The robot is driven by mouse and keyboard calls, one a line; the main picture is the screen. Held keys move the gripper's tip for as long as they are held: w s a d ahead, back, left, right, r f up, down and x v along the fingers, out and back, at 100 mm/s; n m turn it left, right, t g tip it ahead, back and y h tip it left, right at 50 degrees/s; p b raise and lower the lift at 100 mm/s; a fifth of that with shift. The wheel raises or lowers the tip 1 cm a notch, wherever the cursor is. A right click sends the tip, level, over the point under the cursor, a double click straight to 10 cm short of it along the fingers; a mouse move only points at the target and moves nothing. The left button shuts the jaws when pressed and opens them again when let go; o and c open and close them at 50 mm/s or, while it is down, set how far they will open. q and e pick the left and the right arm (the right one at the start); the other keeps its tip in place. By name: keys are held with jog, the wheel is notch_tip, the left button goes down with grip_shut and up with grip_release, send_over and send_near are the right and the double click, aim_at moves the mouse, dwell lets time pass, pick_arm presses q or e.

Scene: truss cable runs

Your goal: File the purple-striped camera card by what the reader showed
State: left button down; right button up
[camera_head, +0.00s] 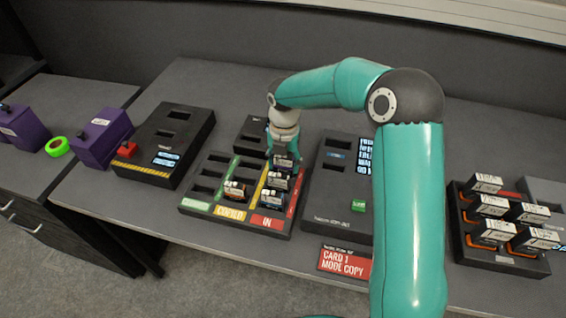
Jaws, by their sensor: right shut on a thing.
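My right gripper (283,153) is shut on a small dark camera card (283,162) over the back right of the sorting tray. The gripper partly hides the card, and I cannot make out a purple stripe on it. The tray (190,207) has lanes with a green label, a yellow "COPIED" label (231,214) and a red "IN" label (267,222). One card (234,190) sits in the COPIED lane and two more cards (278,180) stand in the IN lane. A small dark unit (251,134), perhaps the reader, stands behind the tray, partly hidden. My left gripper is out of view.
A copy machine (326,200) with a lit screen (365,155) and green button (358,205) stands right of the tray. A card rack (505,262) is far right; a red-buttoned device (188,140) and purple boxes (104,136) are left.

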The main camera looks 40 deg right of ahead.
jog(key=shift+f, duration=0.35)
dwell(0.3)
jog(key=o, duration=1.6)
jog(key=shift+r, duration=0.2)
notch_tip(320, 180, up, 7)
jog(key=p, duration=0.6)
jog(key=shift+r, duration=0.15)
